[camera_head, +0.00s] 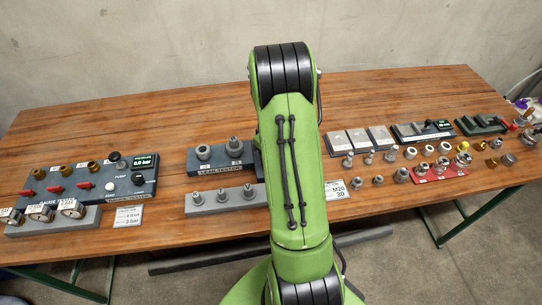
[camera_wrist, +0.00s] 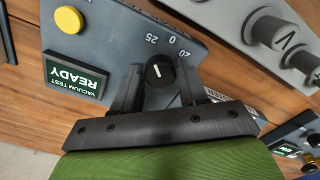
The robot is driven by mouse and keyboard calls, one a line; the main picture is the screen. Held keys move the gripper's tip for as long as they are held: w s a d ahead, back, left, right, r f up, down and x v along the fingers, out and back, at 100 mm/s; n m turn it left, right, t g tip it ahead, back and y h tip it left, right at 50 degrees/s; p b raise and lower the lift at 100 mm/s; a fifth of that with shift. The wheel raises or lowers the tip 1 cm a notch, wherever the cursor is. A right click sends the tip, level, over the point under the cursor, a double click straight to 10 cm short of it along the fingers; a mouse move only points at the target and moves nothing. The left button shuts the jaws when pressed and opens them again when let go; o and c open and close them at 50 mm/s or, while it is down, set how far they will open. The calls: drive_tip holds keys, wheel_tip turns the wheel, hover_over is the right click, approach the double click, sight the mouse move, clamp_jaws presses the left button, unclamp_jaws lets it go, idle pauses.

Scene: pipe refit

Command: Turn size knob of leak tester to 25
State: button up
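The leak tester (camera_head: 221,168) stands mid-table in the head view, its right part hidden behind my arm. In the wrist view, its dark grey-blue panel (camera_wrist: 110,35) shows a yellow button (camera_wrist: 69,20), a green screen (camera_wrist: 75,78) reading "VACUUM TEST READY", and the size knob (camera_wrist: 160,71). The knob is black with a white mark slanting to the upper left, roughly toward the 25. Markings 25, 0 and 20 show beside it. My gripper (camera_wrist: 161,72) is open, one finger on each side of the knob, with small gaps visible. My gripper is hidden in the head view.
A grey block (camera_head: 225,198) with several pegs lies in front of the tester. A gauge panel (camera_head: 95,180) stands at the left. Several fittings and a red tray (camera_head: 440,174) lie at the right. The table's back left (camera_head: 150,115) is clear.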

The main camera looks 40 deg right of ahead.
drive_tip(key=shift+o, duration=1.4)
wheel_tip(320, 180, up, 16)
drive_tip(key=p, duration=0.3)
drive_tip(key=shift+p, duration=0.35)
drive_tip(key=shift+f, duration=0.15)
drive_tip(key=a+r+t, duration=0.1)
drive_tip(key=a+r, duration=0.5)
drive_tip(key=a, duration=0.1)
drive_tip(key=s+a+r+t, duration=0.2)
drive_tip(key=s+a, duration=0.6)
drive_tip(key=s+a+r+t, duration=0.2)
drive_tip(key=s+a+r, duration=0.1)
drive_tip(key=s+a, duration=0.4)
drive_tip(key=shift+s+a+m+t, duration=0.3)
drive_tip(key=shift+s+a, duration=0.05)
drive_tip(key=shift+a, duration=0.25)
